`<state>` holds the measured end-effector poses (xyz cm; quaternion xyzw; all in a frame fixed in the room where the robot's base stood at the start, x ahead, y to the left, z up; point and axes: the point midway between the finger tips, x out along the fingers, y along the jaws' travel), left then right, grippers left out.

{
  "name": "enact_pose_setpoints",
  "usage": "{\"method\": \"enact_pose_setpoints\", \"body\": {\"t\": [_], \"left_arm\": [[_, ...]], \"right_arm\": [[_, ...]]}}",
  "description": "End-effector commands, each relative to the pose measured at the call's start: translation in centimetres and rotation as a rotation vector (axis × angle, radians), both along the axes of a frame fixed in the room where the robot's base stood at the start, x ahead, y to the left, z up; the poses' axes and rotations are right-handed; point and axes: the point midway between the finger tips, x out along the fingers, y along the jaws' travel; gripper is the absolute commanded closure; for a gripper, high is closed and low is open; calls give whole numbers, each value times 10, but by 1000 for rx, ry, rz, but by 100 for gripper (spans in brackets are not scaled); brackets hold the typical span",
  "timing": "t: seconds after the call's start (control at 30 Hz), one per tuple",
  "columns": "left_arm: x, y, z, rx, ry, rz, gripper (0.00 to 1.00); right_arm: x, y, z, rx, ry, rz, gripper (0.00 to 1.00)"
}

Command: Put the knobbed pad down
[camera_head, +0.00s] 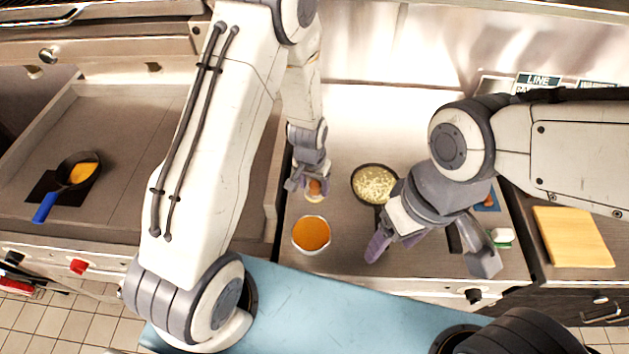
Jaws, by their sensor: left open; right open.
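A small round thing with an orange-brown knob and a pale base (315,196), which looks like the knobbed pad, is on the steel counter (345,130) at the centre. My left gripper (308,187) is open, with its fingers close around the knob. The fingers partly hide the pad, and I cannot tell whether they touch it. My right gripper (431,256) is open and empty over the counter's front right, its fingers wide apart.
A bowl of orange food (311,233) stands just in front of the pad. A dark pan of pale food (374,183) is to its right. A white-and-green block (502,237) and wooden board (573,237) lie further right. A blue-handled pan (77,172) sits far left.

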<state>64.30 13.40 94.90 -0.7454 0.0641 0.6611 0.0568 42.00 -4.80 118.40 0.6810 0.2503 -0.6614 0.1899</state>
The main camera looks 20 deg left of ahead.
Motion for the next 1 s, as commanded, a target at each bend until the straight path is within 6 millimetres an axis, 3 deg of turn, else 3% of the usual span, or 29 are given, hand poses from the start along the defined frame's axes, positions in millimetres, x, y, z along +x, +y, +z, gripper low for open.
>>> {"method": "enact_pose_setpoints", "body": {"t": [0.17,0.6,0.83,0.93,1.0], "left_arm": [[0,0,15,-1,-5,1,32],[-10,2,95,-1,-6,0,32],[-14,2,119,0,-2,-1,32],[-22,-8,130,-3,0,-26,32],[-40,-25,145,-8,3,-74,32]], "right_arm": [[0,0,-1,0,0,0,31],[0,0,-16,0,0,0,31],[0,0,-19,0,0,1,31],[0,0,-19,0,0,1,31],[0,0,-19,0,0,1,31]]}}
